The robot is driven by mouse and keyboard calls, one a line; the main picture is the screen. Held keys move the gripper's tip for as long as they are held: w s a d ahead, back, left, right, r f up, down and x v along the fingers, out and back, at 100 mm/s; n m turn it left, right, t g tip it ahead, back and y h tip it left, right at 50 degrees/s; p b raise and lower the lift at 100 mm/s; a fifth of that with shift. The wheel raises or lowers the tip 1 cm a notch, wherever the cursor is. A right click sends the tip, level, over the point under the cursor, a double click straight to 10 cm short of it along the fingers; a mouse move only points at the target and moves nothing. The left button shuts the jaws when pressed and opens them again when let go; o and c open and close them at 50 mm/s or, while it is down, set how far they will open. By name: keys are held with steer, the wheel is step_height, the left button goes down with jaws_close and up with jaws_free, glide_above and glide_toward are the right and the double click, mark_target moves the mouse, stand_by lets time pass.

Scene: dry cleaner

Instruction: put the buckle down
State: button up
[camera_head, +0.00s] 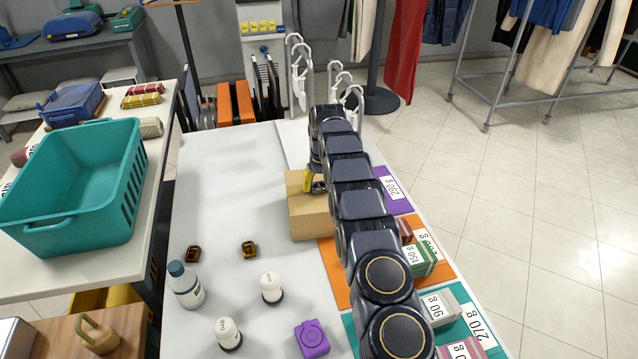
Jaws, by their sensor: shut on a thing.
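My gripper (316,184) is at the end of my dark arm, pointing down over the cardboard box (312,222). It is shut on a small yellow piece (307,181), which looks like the buckle. The piece is at the box's top, and I cannot tell whether it touches the box. My arm hides part of the gripper and the box's right side. Two similar small buckles, a brown one (193,254) and a dark amber one (249,249), lie apart on the white table (225,190) left of the box.
A bottle (186,286), two white containers (271,288) (229,334) and a purple object (312,338) stand near the front. Labelled mats, purple (405,205), orange and teal, line the right. White hangers rise behind my gripper. The table's left-back area is clear.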

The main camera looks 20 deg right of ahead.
mark_target(320, 189)
steer(key=o, duration=1)
steer(key=r, duration=0.4)
steer(key=s+r, duration=0.1)
steer(key=r, duration=0.7)
steer(key=shift+s+r, duration=0.1)
steer(key=shift+s, duration=0.15)
